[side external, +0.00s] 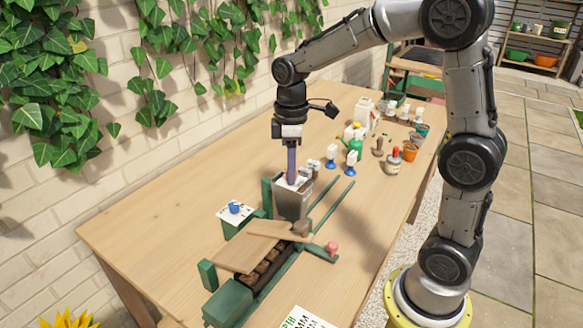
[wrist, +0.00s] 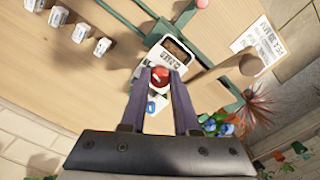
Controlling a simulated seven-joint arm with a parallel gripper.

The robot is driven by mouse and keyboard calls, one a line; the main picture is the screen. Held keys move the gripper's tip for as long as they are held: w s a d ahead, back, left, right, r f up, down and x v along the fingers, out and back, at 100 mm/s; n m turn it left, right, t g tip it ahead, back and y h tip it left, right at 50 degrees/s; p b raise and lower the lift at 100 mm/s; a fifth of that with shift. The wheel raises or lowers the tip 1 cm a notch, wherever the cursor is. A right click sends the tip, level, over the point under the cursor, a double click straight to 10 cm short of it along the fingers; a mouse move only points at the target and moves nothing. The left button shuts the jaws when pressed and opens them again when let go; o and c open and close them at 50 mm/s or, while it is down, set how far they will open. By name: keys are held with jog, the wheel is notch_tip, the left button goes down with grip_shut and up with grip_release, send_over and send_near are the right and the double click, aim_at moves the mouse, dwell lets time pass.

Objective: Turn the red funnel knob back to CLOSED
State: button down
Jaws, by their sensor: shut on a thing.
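In the wrist view the red funnel knob (wrist: 160,75) sits between the tips of my two fingers. My gripper (wrist: 160,82) is shut on it. Part of the knob shows a pale mark, but I cannot tell its setting. The funnel (wrist: 176,44) is a pale box with dark gravel inside and small lettering on its side. In the side view my gripper (side external: 291,180) points straight down at the grey funnel (side external: 291,203). The knob itself is hidden there by the fingers.
A green track with a wooden board (side external: 245,250) runs in front of the funnel. A pink ball handle (side external: 332,247) is at its right. A blue knob on a white card (side external: 235,209) stands left. Bottles and pots (side external: 395,160) stand behind. The near-left table is clear.

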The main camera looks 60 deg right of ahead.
jog(key=m, duration=0.4)
jog(key=shift+m, duration=0.3)
jog(key=m, duration=0.3)
jog(key=shift+m, duration=0.3)
jog(key=m, duration=0.3)
jog(key=shift+m, duration=0.3)
jog(key=shift+r+m, duration=0.1)
jog(key=shift+m, duration=1.8)
jog(key=c, duration=0.6)
grip_release()
jog(key=shift+c, duration=0.2)
